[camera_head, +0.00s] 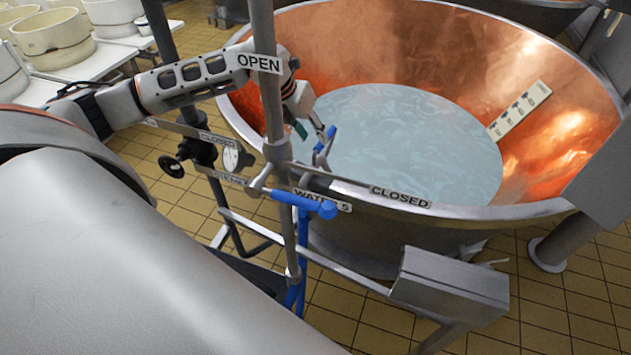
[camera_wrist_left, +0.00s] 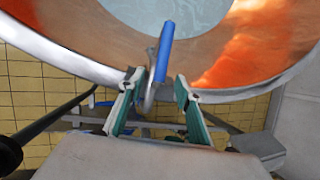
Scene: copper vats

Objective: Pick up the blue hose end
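The blue hose end (camera_wrist_left: 165,52) points up over the vat rim in the left wrist view, with a grey metal hook-like part beside it. In the head view the blue hose end (camera_head: 329,134) shows small at the near rim, just right of my left gripper (camera_head: 309,124). In the wrist view my left gripper (camera_wrist_left: 157,84) is open. Its two green-lined fingers stand either side of the hose end's lower part, with gaps visible. I cannot tell how deep the hose end sits between them. My right gripper is not in view.
The copper vat (camera_head: 380,55) holds pale liquid. An upright pipe with an OPEN sign (camera_head: 259,62) and a blue-handled valve (camera_head: 304,203) stands before my left forearm. A grey box (camera_head: 450,283) is at lower right. White tubs (camera_head: 52,38) stand on a table at upper left.

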